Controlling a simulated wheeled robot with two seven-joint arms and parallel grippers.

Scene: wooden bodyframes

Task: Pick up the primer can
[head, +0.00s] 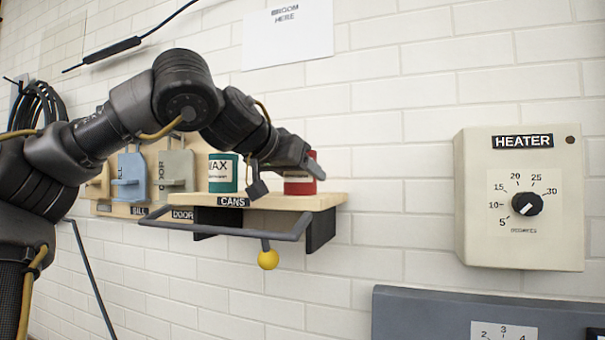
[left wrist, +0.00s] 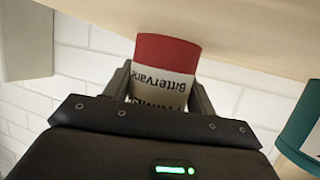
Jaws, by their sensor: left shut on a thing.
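The primer can (head: 300,188) is red with a pale label and is at the right end of the wooden shelf labelled CANS (head: 285,203). My left gripper (head: 303,168) reaches it from the left and partly covers it in the head view. In the left wrist view the can (left wrist: 167,52) shows with its label upside down, between the two fingers of the left gripper (left wrist: 160,92). The fingers are shut on its sides. Whether the can touches the shelf is hard to tell. My right gripper is not in view.
A teal can (head: 222,173) stands on the shelf left of the primer can. Left are hanging tools (head: 175,170). A heater box (head: 520,225) is on the right wall.

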